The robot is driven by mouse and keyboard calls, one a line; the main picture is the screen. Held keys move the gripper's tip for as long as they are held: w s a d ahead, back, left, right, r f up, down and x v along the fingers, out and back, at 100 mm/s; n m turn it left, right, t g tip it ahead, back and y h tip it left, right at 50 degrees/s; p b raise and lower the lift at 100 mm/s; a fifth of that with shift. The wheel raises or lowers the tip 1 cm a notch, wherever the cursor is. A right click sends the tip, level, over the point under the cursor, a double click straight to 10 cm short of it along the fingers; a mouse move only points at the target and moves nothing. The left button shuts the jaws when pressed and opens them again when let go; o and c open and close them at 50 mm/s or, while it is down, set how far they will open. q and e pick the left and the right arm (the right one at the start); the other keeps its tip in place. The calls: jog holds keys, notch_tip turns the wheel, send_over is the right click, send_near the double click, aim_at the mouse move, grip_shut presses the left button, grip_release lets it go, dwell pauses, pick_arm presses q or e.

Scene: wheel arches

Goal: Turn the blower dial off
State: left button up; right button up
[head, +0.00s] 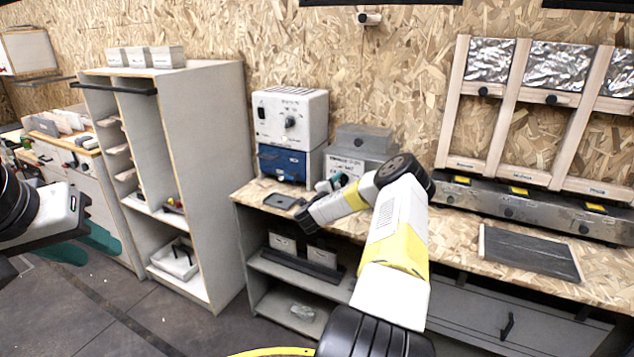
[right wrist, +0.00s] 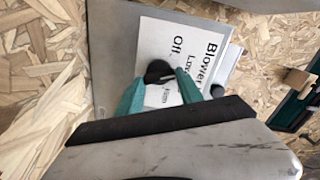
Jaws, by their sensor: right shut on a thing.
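The blower dial (right wrist: 158,71) is a small black knob on a white label (right wrist: 185,38) reading "Blower", "Off", "Low" and a third, partly hidden word. The label is on a grey panel (right wrist: 104,45). My right gripper (right wrist: 158,76) has its teal fingers shut on the dial, one on each side. Which setting the dial points at is unclear. In the head view my right gripper (head: 330,183) is at the labelled front of the grey metal box (head: 364,138); the dial is not clear there. My left gripper (head: 84,242) is empty at the far left, its teal fingers apart.
A white device (head: 290,115) with its own knob stands on a blue unit (head: 282,163) left of the grey box. A dark tray (head: 283,201) lies on the bench in front. A shelf unit (head: 220,180) stands left. A dark mat (head: 528,251) lies on the bench at right.

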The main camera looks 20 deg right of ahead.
jog(key=n, duration=0.4)
jog(key=shift+a+r+n, duration=0.1)
jog(key=shift+r+n, duration=0.05)
jog(key=shift+n, duration=2.15)
jog(key=o, duration=1.4)
jog(key=v, duration=0.7)
jog(key=shift+s+a, duration=0.25)
